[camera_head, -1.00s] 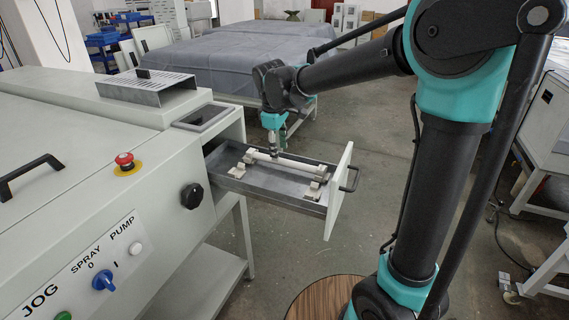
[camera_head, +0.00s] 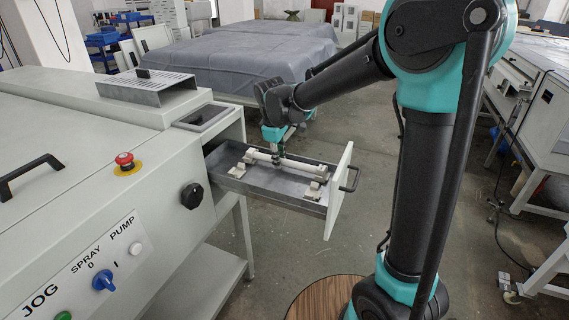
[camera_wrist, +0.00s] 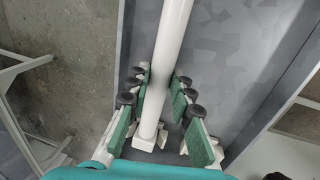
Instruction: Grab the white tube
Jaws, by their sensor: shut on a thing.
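The white tube (camera_head: 302,165) lies lengthwise over the open metal drawer (camera_head: 270,190), on holders near its ends. It also shows in the wrist view (camera_wrist: 172,45), running from top centre down between the fingers. My gripper (camera_head: 277,162) points down at the tube's middle. In the wrist view my gripper (camera_wrist: 160,82) has its green-padded fingers on both sides of the tube and is shut on it. The tube still appears to sit at holder height. The exact finger contact is partly hidden in the head view.
The drawer has a white front panel (camera_head: 339,192) with a dark handle (camera_head: 350,180). The grey machine (camera_head: 150,190) with a red emergency button (camera_head: 125,161) stands on the left. A covered table (camera_head: 215,65) is behind. Open floor lies right of the drawer.

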